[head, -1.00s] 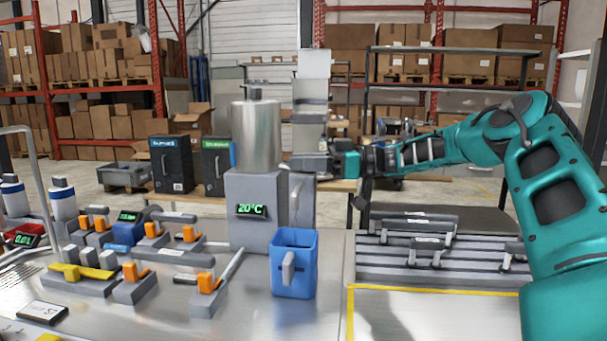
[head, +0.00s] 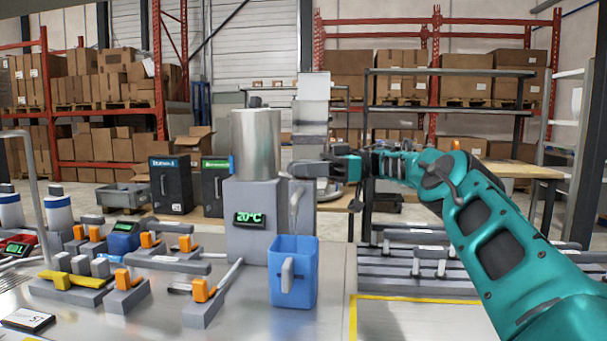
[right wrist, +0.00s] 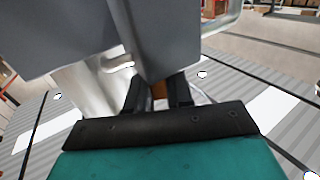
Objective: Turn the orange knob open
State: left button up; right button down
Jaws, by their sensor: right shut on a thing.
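A grey dispenser (head: 255,215) with a green "20°C" display carries a metal cylinder (head: 255,145). My right gripper (head: 325,169) is at the right side of the dispenser, level with the cylinder's base. In the right wrist view its two dark fingers (right wrist: 160,93) are shut on a small orange piece, the orange knob (right wrist: 159,91), under a large grey body. The knob is mostly hidden by the fingers there, and I cannot make it out in the head view. How far it is turned I cannot tell. My left gripper is not in view.
A blue jug (head: 294,275) stands in front of the dispenser, under a grey spout (head: 296,200). Several grey fixtures with orange clips (head: 203,290) cover the left of the bench. A grey slatted rack (head: 415,262) stands to the right.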

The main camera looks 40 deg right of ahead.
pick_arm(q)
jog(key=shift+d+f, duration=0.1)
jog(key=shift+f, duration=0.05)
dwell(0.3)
pick_arm(e)
jog(key=c, duration=1.1)
grip_release()
notch_tip(320, 180, up, 9)
jog(key=p, duration=0.6)
jog(key=shift+r+p, duration=0.1)
jog(key=shift+p, duration=0.2)
pick_arm(q)
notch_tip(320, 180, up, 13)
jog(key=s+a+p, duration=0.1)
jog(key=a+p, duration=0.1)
jog(key=p, duration=0.8)
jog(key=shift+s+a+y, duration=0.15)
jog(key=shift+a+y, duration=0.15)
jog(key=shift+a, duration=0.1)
pick_arm(e)
notch_tip(320, 180, up, 11)
